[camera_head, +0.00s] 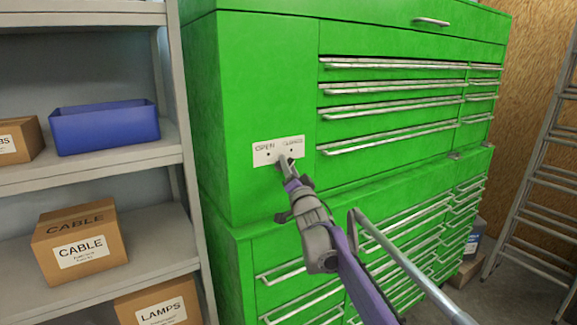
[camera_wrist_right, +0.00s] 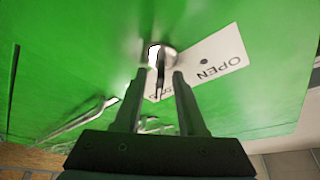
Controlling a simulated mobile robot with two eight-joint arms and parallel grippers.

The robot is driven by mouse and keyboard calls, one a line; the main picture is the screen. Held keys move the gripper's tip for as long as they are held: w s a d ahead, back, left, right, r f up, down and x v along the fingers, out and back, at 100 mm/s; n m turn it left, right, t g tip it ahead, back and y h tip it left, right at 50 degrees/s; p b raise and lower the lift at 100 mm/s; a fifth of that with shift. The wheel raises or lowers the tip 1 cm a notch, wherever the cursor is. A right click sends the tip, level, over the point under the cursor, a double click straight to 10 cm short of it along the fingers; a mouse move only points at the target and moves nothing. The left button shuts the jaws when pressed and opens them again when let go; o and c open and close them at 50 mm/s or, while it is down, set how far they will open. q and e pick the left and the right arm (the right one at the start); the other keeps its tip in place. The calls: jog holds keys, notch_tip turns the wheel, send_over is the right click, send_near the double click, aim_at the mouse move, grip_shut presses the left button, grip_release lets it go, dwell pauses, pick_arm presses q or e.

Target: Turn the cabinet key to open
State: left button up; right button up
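The green cabinet (camera_head: 262,75) has a white label plate (camera_head: 262,155) reading OPEN on the left and CLOSED on the right, with a small dark dot under each word. In the right wrist view the plate (camera_wrist_right: 222,58) appears upside down. The silver key (camera_wrist_right: 160,58) is at the plate's edge, edge-on, its end between my right fingertips (camera_wrist_right: 159,76). Gaps show on both sides, so the gripper is open around the key and not clamped. In the head view my right gripper (camera_head: 285,168) reaches the plate and mostly hides the key. My left gripper is not in view.
Grey shelves (camera_head: 150,155) stand left of the cabinet, with a blue bin (camera_head: 105,128) and cardboard boxes (camera_head: 80,240). Drawers with silver handles (camera_head: 390,137) fill the cabinet's right part. A metal ladder (camera_head: 540,185) leans at the far right.

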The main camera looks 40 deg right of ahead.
jog(key=shift+c, duration=0.2)
grip_shut()
jog(key=shift+n, duration=0.5)
jog(key=n+t+y, duration=0.1)
jog(key=n, duration=0.1)
jog(key=n+y, duration=0.1)
jog(key=n, duration=0.2)
jog(key=shift+r+t, duration=0.1)
jog(key=shift+t, duration=0.3)
jog(key=n+y, duration=0.2)
jog(key=n, duration=0.1)
jog(key=n+t+y, duration=0.1)
jog(key=n, duration=0.2)
jog(key=shift+a+n+y, duration=0.2)
jog(key=shift+n+y, duration=0.1)
jog(key=shift+y, duration=0.1)
jog(key=n+y, duration=0.1)
jog(key=n, duration=0.2)
jog(key=n+y, duration=0.2)
jog(key=n, duration=0.1)
jog(key=shift+w+a+n+y+p, duration=0.1)
jog(key=shift+a+n+y+p, duration=0.05)
jog(key=shift+n+y+p, duration=0.2)
jog(key=shift+a+n+g+y+p, duration=0.15)
jog(key=shift+n+g+y, duration=0.35)
jog(key=shift+n, duration=1.05)
jog(key=shift+n+g+y+p, duration=0.25)
jog(key=shift+n+y, duration=0.4)
jog(key=shift+n, duration=0.85)
